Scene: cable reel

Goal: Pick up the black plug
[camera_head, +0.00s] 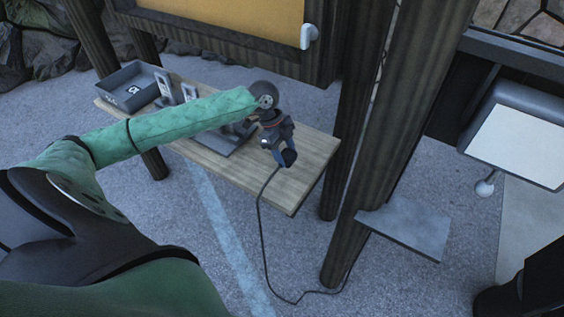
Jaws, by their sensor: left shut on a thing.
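The black plug (288,157) is held at the end of my left gripper (281,149), over the right part of the wooden table. My left gripper is shut on it and partly hides it. A dark cable (259,215) hangs from near the plug, over the table's front edge, and down to the floor. It curves along the floor toward the wooden post. My right gripper is not in view.
The wooden table (306,171) carries a grey tray (133,88) at its left end and a dark flat object (222,142) behind my left arm. A thick wooden post (385,140) and a grey plate (407,229) stand at the right. The floor in front is open.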

